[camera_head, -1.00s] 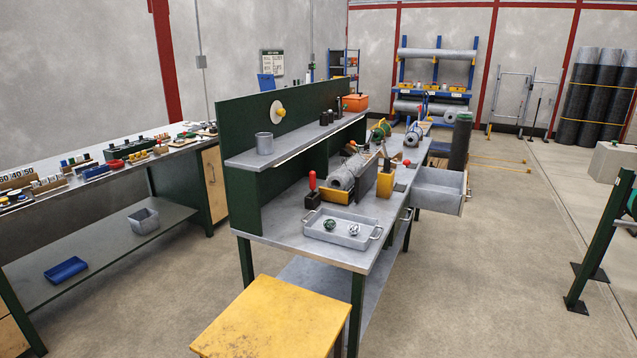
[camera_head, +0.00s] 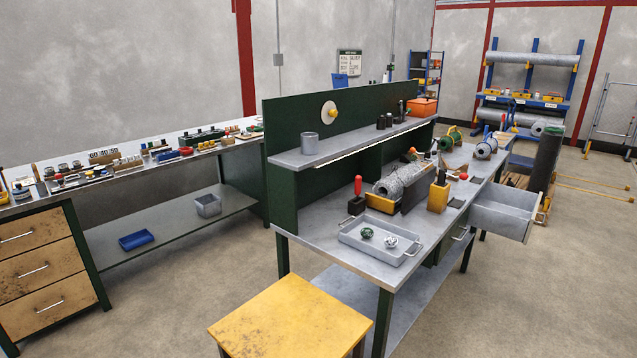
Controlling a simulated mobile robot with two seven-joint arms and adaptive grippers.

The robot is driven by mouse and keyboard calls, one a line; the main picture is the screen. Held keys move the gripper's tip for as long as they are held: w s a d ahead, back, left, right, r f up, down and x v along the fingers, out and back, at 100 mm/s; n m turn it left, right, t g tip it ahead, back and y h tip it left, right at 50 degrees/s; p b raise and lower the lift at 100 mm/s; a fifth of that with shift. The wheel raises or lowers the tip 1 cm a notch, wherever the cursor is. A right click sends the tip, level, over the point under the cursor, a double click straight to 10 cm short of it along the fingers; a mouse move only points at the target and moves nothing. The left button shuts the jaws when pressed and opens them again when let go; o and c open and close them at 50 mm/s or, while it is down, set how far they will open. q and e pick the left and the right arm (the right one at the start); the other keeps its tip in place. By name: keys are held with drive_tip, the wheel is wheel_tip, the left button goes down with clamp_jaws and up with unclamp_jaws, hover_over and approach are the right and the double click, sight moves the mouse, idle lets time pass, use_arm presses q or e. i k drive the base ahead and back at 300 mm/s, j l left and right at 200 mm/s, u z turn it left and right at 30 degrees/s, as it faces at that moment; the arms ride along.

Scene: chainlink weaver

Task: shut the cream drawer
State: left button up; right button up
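An open drawer (camera_head: 497,217) sticks out from the right side of the green and grey workbench (camera_head: 452,207). It looks pale grey rather than clearly cream, and its inside looks empty. A cabinet with three tan, worn drawers (camera_head: 38,272) stands at the left edge; these look shut. Neither of my grippers is in view.
A yellow-topped stool or table (camera_head: 290,318) stands in front of the workbench. A grey tray (camera_head: 372,246) with two small balls lies on the bench. A long side bench (camera_head: 150,225) runs along the left. Open floor (camera_head: 540,305) lies to the right.

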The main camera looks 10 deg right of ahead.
sight(508, 212)
drive_tip(key=l+u, duration=0.4)
drive_tip(key=l, duration=0.55)
drive_tip(key=i+l, duration=0.1)
drive_tip(key=l, duration=0.85)
drive_tip(key=l+z, duration=0.4)
drive_tip(key=i+l+z, duration=0.2)
drive_tip(key=l+z, duration=0.4)
drive_tip(key=z, duration=0.25)
drive_tip(key=l+z, duration=0.2)
drive_tip(key=z, duration=0.2)
drive_tip(key=i+l, duration=0.1)
drive_tip(key=i, duration=0.55)
